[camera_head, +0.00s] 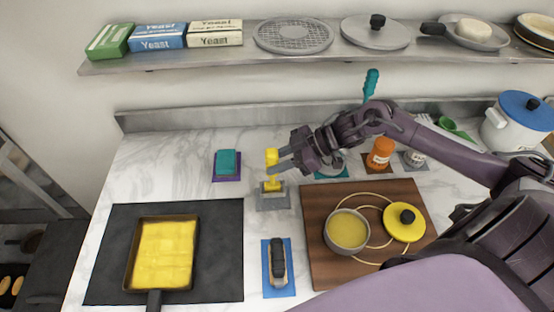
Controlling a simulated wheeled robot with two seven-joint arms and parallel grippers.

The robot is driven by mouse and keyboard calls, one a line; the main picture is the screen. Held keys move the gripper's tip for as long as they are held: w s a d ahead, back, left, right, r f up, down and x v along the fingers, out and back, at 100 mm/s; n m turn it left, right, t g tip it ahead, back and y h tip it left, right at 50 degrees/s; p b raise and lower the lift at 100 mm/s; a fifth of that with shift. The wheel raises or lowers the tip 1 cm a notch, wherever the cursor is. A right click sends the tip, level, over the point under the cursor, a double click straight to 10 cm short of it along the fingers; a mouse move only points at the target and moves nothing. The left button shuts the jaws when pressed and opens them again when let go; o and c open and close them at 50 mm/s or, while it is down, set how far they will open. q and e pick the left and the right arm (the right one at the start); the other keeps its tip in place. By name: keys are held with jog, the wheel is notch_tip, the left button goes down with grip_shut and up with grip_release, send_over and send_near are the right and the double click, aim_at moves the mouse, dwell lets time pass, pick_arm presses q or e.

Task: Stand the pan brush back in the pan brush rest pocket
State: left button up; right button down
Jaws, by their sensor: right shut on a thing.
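The pan brush (272,158) appears to be the upright yellow-handled tool in front of the back wall. My right gripper (279,160) reaches in from the right and is shut on its yellow handle. The brush's lower end is at a small grey rest (273,202), which looks like the pan brush rest. I cannot tell whether the lower end is seated inside the pocket or just above it. My left gripper is not in view.
A teal block on a purple mat (227,179) is to the left. A black-handled tool on a blue mat (278,262) lies in front. A wooden board (316,210) with a pot (347,230) is right. A pan (162,255) rests on a dark mat. A shelf (240,57) runs above.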

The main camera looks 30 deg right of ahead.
jog(key=shift+f+b, duration=0.3)
jog(key=shift+f, duration=0.3)
dwell(0.3)
jog(key=shift+f, duration=0.4)
dwell(0.5)
jog(key=c, duration=1.1)
grip_release()
jog(key=shift+o, duration=0.2)
jog(key=shift+d+r, duration=0.1)
